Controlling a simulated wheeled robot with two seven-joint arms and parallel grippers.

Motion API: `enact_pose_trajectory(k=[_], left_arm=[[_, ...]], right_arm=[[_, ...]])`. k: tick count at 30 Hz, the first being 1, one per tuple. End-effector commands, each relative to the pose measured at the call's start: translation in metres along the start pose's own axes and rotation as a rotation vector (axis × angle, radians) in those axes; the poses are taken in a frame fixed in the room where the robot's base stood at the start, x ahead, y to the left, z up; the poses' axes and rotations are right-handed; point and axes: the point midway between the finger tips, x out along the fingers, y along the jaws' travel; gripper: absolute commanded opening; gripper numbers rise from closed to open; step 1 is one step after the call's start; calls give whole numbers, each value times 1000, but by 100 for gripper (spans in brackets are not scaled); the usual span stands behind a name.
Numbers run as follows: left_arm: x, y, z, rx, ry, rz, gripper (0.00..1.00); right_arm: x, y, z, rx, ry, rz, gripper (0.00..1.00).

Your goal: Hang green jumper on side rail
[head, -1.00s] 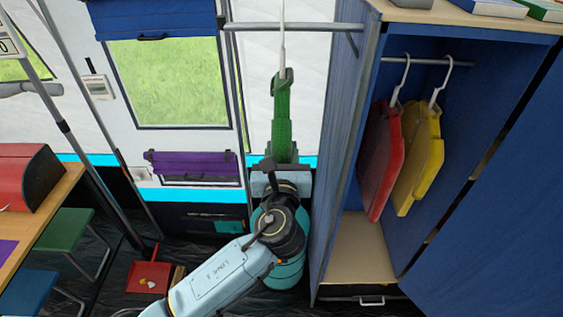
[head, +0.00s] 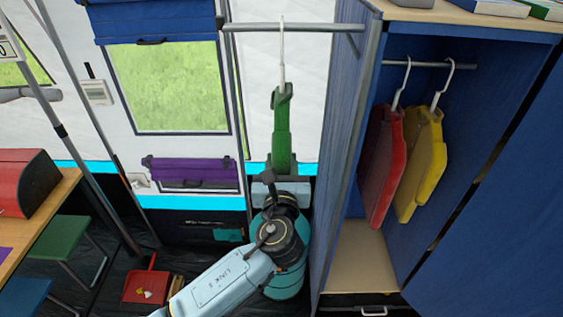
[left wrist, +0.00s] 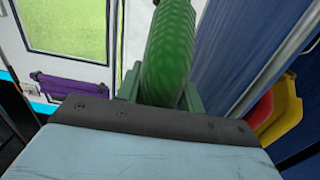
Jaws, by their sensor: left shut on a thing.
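The green jumper (head: 282,128) hangs edge-on from a white hanger (head: 282,52), roughly upright. The hanger's hook overlaps the grey side rail (head: 323,27) in the head view; I cannot tell whether it touches or sits over the rail. My left gripper (head: 283,168) is below, shut on the lower part of the jumper. In the left wrist view the green jumper (left wrist: 170,45) rises between the two fingers of the left gripper (left wrist: 162,90). My right gripper is in neither view.
A blue wardrobe (head: 343,150) stands right of the jumper, with a red garment (head: 383,165) and a yellow garment (head: 422,165) on hangers inside. A window (head: 170,85) and a purple panel (head: 190,170) are to the left.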

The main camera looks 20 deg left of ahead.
Motion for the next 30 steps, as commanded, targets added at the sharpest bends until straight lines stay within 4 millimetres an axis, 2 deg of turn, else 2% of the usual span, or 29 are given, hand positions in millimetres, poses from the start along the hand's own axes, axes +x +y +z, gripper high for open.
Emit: enact_pose_trajectory(k=[1,2,7,15,19,23,30], left_arm=[[0,0,1,0,-3,0,0],[0,0,1,0,-3,0,39],[0,0,1,0,-2,0,61],[0,0,-1,0,2,0,63],[-8,0,-1,0,2,-2,63],[-29,0,-2,-2,4,-1,63],[-84,0,-2,-2,4,-2,63]], right_arm=[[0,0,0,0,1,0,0],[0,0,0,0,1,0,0],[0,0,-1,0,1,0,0],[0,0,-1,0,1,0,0],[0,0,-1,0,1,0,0],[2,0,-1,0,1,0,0],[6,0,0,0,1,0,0]])
